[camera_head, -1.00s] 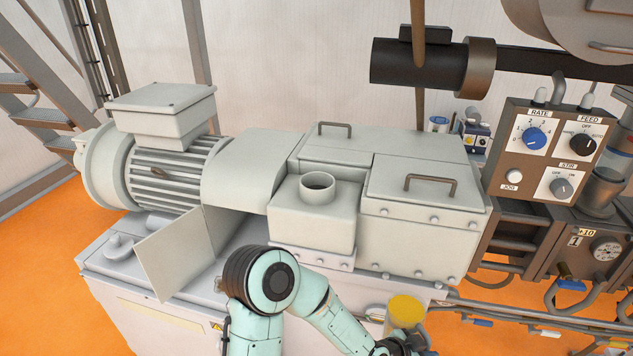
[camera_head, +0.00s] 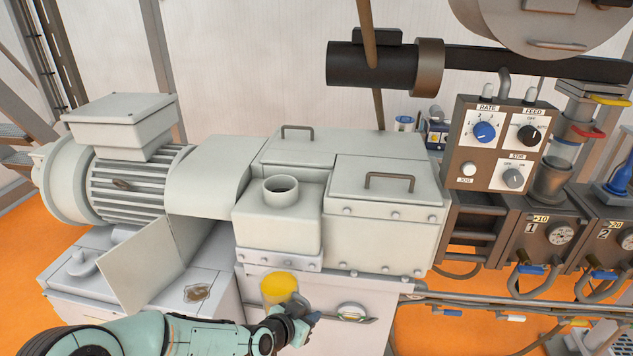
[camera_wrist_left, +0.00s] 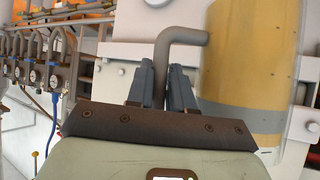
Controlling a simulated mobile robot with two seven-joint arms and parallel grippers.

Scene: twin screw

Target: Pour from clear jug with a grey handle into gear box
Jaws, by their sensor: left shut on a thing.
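The clear jug (camera_head: 279,287) holds yellow liquid and stands out in front of the machine, below the gear box. My left gripper (camera_head: 300,318) is shut on its grey handle. In the left wrist view the jug (camera_wrist_left: 243,65) is at the right, and the handle (camera_wrist_left: 180,38) runs down between the fingers of my left gripper (camera_wrist_left: 161,85). The gear box (camera_head: 277,223) is the pale grey housing with a round, open filler neck on top, above and behind the jug. My right gripper is not in view.
A motor (camera_head: 125,185) sits left of the gear box, with an angled flat plate (camera_head: 140,265) in front. A lidded housing (camera_head: 385,215) stands to the right. A control panel (camera_head: 501,145) and gauges are farther right. A dark horizontal pipe (camera_head: 385,65) crosses above.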

